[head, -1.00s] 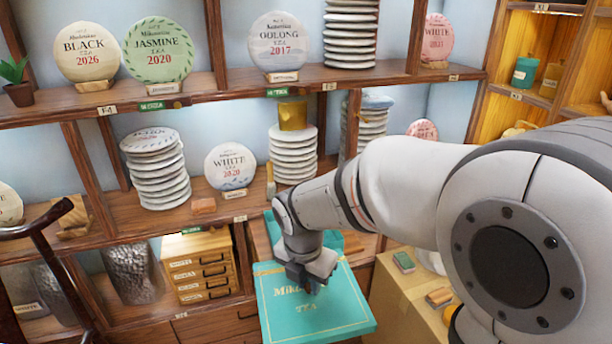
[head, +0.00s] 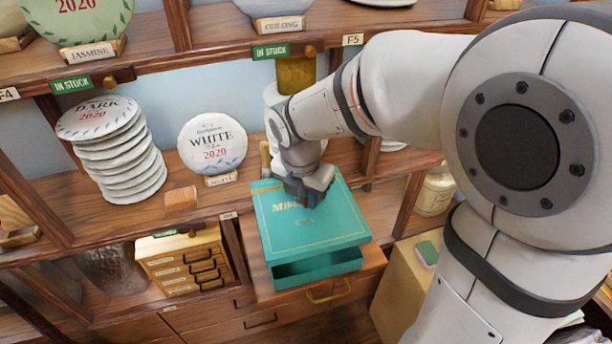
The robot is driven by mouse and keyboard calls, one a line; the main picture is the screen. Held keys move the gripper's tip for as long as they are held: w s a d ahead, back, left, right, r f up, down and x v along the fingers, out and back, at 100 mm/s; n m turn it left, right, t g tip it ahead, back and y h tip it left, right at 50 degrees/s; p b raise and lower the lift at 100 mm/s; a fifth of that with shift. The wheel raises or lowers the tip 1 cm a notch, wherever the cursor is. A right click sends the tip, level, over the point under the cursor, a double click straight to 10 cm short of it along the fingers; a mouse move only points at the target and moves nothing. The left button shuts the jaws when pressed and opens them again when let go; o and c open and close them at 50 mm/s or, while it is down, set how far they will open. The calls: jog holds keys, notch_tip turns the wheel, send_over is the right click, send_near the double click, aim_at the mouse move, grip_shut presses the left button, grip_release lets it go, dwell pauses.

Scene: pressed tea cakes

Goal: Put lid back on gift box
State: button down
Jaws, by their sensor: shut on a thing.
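The teal lid (head: 315,232) has gold lettering and a thin gold border. My gripper (head: 308,198) is shut on it near its back part, partly covering the lettering. The teal gift box (head: 318,268) stands on a wooden ledge under the lid. The lid is over the box and hides most of it. The box's front part shows below the lid's front edge, with a darker teal area between. I cannot tell whether the lid touches the box rim. The fingertips' contact with the lid is hard to see.
A stack of wrapped tea cakes (head: 118,150) and a WHITE 2020 cake (head: 212,145) stand on the shelf behind, left of my arm. A small drawer cabinet (head: 185,260) is left of the box. A cardboard box (head: 402,285) is to the right.

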aim_at(306, 208)
jog(key=shift+w+d, duration=0.1)
jog(key=shift+w, duration=0.05)
jog(key=shift+f+b, duration=1)
jog(key=shift+f, duration=0.1)
notch_tip(306, 208, down, 4)
jog(key=b, duration=0.3)
jog(key=shift+r, duration=0.15)
jog(key=shift+f, duration=0.2)
jog(key=shift+f, duration=0.8)
dwell(1.3)
jog(key=c, duration=1.2)
grip_release()
jog(key=shift+c, duration=0.2)
jog(key=shift+o, duration=0.6)
